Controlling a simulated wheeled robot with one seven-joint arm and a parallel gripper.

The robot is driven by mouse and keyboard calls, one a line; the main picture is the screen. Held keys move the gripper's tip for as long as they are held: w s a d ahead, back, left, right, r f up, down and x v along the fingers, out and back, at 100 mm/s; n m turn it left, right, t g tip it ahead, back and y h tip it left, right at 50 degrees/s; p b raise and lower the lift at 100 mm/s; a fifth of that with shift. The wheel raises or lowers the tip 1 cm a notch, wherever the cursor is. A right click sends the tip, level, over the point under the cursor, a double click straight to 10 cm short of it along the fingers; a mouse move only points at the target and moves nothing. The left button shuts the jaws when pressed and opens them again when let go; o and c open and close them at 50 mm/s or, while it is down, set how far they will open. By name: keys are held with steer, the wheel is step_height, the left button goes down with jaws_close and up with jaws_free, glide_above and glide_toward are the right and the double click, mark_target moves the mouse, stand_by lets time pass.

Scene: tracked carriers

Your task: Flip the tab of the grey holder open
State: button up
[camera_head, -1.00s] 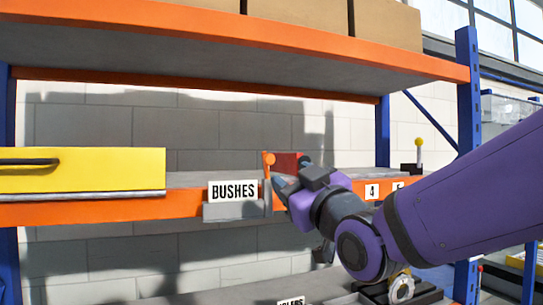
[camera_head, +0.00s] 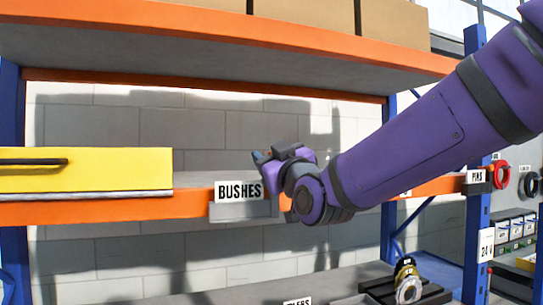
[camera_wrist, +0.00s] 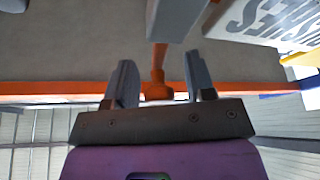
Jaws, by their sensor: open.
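The grey holder (camera_head: 240,210) is fixed on the front edge of the orange shelf, under a white BUSHES label (camera_head: 238,191). In the wrist view a grey block, apparently part of the holder (camera_wrist: 178,20), shows at the top, beside the upside-down label (camera_wrist: 268,20). The orange tab (camera_wrist: 158,60) is a thin bar with a rounded end. It shows between the two fingers of my gripper (camera_wrist: 160,72), which are apart. I cannot tell whether they touch it. In the head view my gripper (camera_head: 258,157) is just above the label's right end and hides the tab.
A yellow drawer box (camera_head: 85,170) with a black handle sits on the same shelf (camera_head: 110,210) to the left. Cardboard boxes stand on the upper shelf (camera_head: 200,25). A blue upright (camera_head: 476,240) stands right. The shelf between box and label is clear.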

steer(key=c, duration=0.9)
steer(key=m+h, duration=0.1)
steer(key=m, duration=0.1)
steer(key=d+m+t+h, duration=0.1)
steer(key=m, duration=0.2)
steer(key=shift+w+d, duration=0.2)
steer(key=o, duration=0.9)
